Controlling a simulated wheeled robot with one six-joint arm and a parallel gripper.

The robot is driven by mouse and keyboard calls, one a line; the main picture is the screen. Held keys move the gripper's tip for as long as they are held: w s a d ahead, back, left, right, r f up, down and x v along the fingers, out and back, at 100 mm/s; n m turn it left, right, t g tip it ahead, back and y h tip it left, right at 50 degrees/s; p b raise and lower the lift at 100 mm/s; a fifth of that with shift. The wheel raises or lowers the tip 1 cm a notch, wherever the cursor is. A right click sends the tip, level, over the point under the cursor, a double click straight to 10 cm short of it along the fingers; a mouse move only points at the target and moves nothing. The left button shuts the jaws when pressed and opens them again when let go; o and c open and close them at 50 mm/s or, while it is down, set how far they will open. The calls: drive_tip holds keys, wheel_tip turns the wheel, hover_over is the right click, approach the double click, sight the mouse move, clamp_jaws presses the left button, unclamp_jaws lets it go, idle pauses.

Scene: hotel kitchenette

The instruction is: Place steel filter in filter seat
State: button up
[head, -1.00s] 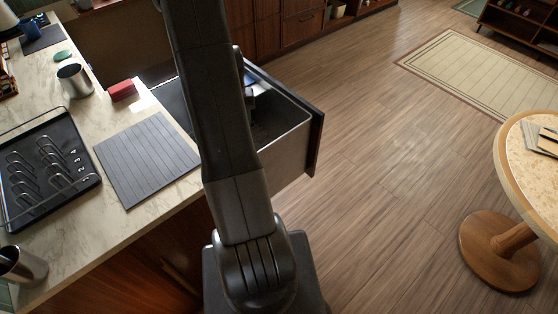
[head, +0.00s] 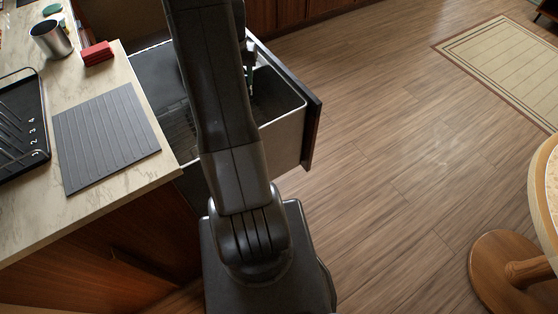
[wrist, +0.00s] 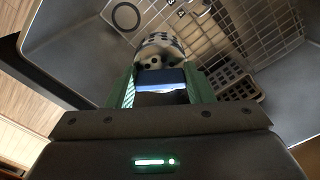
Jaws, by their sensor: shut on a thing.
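The steel filter (wrist: 158,43) is a pale, perforated round piece with dark holes, seen in the wrist view just beyond my fingertips. My gripper (wrist: 163,76) has green fingers and is shut on it; a dark block with a blue-white shiny face shows between the fingers. The gripper is inside or just over the open drawer (head: 284,135), which has grey walls and a wire rack (wrist: 268,28). In the head view my arm hides most of the gripper and the filter. A dark ring (wrist: 125,16) shows in the drawer; I cannot tell whether it is the filter seat.
A slotted dark basket (wrist: 232,84) lies beside the filter in the drawer. The marble counter at left holds a grey mat (head: 105,138), a red sponge (head: 97,53), a steel cup (head: 50,39) and a black rack (head: 20,125). A round table (head: 545,190) stands right; the floor between is clear.

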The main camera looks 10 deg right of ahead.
drive_tip(key=s+d+f+m+b, duration=0.25)
drive_tip(key=d+m+b, duration=0.25)
drive_tip(key=b, duration=0.4)
drive_tip(key=s+d+f+m+b, duration=0.1)
drive_tip(key=d+f+m+b, duration=0.2)
drive_tip(key=d+m+b, duration=0.45)
drive_tip(key=f+b, duration=0.2)
drive_tip(key=f, duration=0.7)
drive_tip(key=a+f+n+b, duration=0.1)
drive_tip(key=f+b, duration=0.2)
drive_tip(key=f, duration=0.6)
drive_tip(key=a+f+n+b, duration=0.1)
drive_tip(key=f+b, duration=0.1)
drive_tip(key=f, duration=0.7)
drive_tip(key=shift+s+f, duration=0.1)
drive_tip(key=shift+s, duration=0.1)
drive_tip(key=shift+f, duration=0.1)
drive_tip(key=o, duration=1.3)
drive_tip(key=shift+b, duration=0.3)
wheel_tip(320, 180, up, 12)
drive_tip(key=p, duration=0.2)
drive_tip(key=shift+p, duration=0.4)
drive_tip(key=shift+r, duration=0.2)
